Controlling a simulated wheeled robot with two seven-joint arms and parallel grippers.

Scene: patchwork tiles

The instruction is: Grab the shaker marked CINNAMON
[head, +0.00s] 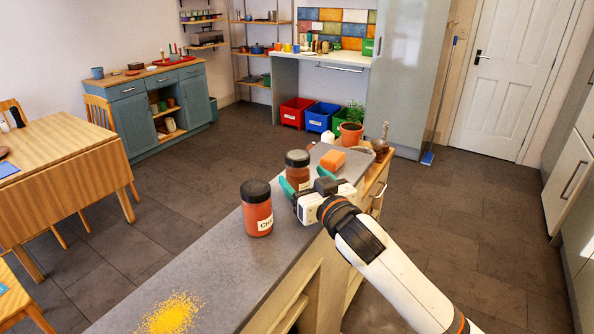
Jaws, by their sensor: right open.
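Two shakers with black lids stand upright on the grey counter (215,262). The nearer, orange-red shaker (258,216) has a white label on which I read "CH"; the rest is turned away. The farther, brown-red shaker (297,175) shows no readable label, so I cannot read CINNAMON on either. My right gripper (305,179) is open at the farther shaker, with one green fingertip to its left and the other to its right. The gripper covers the lower part of that shaker; I cannot tell whether they touch. My left gripper is not in view.
Yellow powder (171,314) is spilled on the near counter. The counter between powder and nearer shaker is clear.

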